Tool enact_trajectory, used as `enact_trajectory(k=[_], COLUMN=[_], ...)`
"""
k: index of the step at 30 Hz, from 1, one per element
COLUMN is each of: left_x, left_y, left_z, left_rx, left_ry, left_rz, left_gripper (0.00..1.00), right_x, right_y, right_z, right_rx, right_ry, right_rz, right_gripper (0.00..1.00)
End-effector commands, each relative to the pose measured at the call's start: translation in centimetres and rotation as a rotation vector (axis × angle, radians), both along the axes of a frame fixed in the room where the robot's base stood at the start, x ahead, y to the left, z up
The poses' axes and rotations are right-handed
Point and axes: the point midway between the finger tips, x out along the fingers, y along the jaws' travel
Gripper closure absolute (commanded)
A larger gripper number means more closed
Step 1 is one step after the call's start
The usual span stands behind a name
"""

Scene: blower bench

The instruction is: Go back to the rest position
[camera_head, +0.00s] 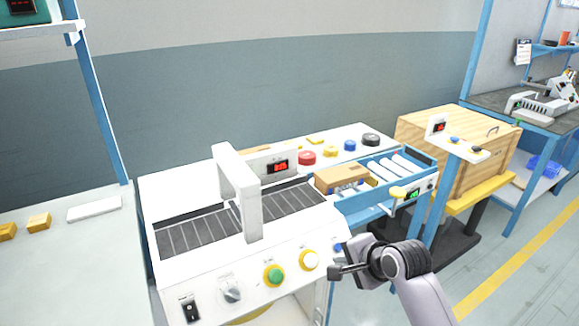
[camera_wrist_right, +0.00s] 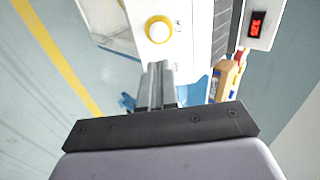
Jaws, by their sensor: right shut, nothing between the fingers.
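My right gripper (camera_head: 337,271) is in front of the right end of the white blower machine (camera_head: 200,285), close to its front panel. Its fingers are together with nothing between them. In the right wrist view the shut fingers (camera_wrist_right: 158,84) point towards the panel, below a white button with a yellow ring (camera_wrist_right: 158,30). That white button (camera_head: 309,260) also shows in the head view, left of the gripper and beside a green button (camera_head: 274,275). Whether the fingers touch the machine I cannot tell. My left gripper does not show in either view.
A cardboard box (camera_head: 341,178) sits on the blue-framed conveyor (camera_head: 375,208) right of the machine. A wooden crate (camera_head: 470,150) stands further right on a yellow-edged stand. Yellow blocks (camera_head: 39,221) lie on the left table. Open floor (camera_head: 480,270) lies at the right front.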

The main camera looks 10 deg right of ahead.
Motion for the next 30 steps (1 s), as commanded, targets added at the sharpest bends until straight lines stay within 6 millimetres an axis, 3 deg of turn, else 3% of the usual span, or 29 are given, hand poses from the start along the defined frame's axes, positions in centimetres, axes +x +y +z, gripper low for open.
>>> enact_trajectory(k=[5, 8, 12, 18, 24, 30], left_x=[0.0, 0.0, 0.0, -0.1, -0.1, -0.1], left_y=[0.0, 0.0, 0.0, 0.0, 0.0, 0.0], left_z=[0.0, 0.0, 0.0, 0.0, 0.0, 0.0], left_rx=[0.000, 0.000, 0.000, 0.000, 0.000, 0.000], left_ry=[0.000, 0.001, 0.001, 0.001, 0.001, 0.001], left_rz=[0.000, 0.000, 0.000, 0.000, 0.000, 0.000], left_gripper=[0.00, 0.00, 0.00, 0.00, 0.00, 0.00], right_x=[-2.2, -4.7, -8.9, -15.7, -21.1, -23.3], right_y=[-0.4, -0.7, -1.1, -1.3, -1.1, -1.0], right_z=[-3.2, -6.1, -9.5, -12.9, -14.2, -14.3], right_rx=[-0.113, -0.243, -0.451, -0.752, -0.987, -1.090], right_ry=[-0.040, -0.092, -0.176, -0.287, -0.380, -0.423], right_rz=[0.085, 0.185, 0.350, 0.600, 0.801, 0.885], right_gripper=[1.00, 1.00, 1.00, 1.00, 1.00, 1.00])
